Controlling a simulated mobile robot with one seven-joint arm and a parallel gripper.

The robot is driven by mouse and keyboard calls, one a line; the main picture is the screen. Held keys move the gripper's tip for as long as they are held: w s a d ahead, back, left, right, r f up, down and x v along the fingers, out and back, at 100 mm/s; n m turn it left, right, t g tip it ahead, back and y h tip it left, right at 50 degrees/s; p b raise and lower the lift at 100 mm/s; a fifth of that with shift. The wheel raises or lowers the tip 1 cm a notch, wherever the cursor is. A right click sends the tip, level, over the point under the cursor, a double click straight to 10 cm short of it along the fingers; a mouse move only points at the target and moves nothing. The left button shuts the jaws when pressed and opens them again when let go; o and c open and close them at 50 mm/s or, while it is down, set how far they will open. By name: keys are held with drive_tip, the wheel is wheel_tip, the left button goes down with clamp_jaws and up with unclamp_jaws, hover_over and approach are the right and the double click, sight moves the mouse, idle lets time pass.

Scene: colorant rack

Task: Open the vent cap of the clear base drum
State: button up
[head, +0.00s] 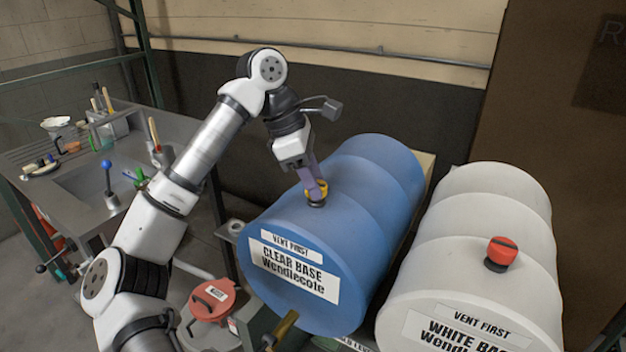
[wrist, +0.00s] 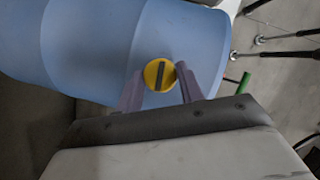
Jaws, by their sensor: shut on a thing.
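The clear base drum (head: 345,215) is blue and lies on its side, with a label reading "VENT FIRST" and "CLEAR BASE". Its vent cap (head: 317,190) is yellow, on top of the drum, above a dark neck. My gripper (head: 314,187) reaches down from above and is shut on the cap. In the wrist view the cap (wrist: 159,75) is a yellow disc with a dark bar across it, between my two purple-grey fingers (wrist: 158,86). The blue drum (wrist: 95,45) fills the area behind it. In the head view the fingers partly hide the cap.
A white drum (head: 480,235) with a red cap (head: 501,253) lies close on the right. A red lidded container (head: 212,300) stands below the blue drum's front. A brass-coloured tap (head: 283,328) shows at the drum's lower front. A grey bench (head: 75,180) with tools is at left.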

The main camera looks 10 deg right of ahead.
drive_tip(key=n+b, duration=0.1)
drive_tip(key=n, duration=0.1)
drive_tip(key=n+t+b, duration=0.1)
drive_tip(key=n+b, duration=0.1)
drive_tip(key=shift+s+a+f, duration=0.1)
drive_tip(key=shift+f, duration=0.1)
drive_tip(key=n+t+b, duration=0.2)
drive_tip(key=n+b, duration=0.1)
drive_tip(key=n, duration=0.1)
drive_tip(key=shift+s+n+b, duration=0.1)
drive_tip(key=shift+n+b, duration=0.2)
drive_tip(key=shift+b, duration=0.05)
drive_tip(key=n+b, duration=0.1)
drive_tip(key=n, duration=0.1)
drive_tip(key=n+t+y+b, duration=0.1)
drive_tip(key=n, duration=0.1)
drive_tip(key=shift+s+n+t+b, duration=0.1)
drive_tip(key=shift+n+t+b, duration=0.2)
drive_tip(key=shift+b, duration=0.05)
drive_tip(key=shift+d+r+n+t+y+b, duration=0.15)
drive_tip(key=shift+n+y+b, duration=0.3)
drive_tip(key=shift+n, duration=0.55)
drive_tip(key=shift+d+n+t+y+b, duration=0.1)
drive_tip(key=shift+n+t+y+b, duration=0.3)
drive_tip(key=shift+n, duration=0.6)
drive_tip(key=o, duration=1)
drive_tip(key=shift+s+r, duration=0.1)
drive_tip(key=shift+r, duration=0.05)
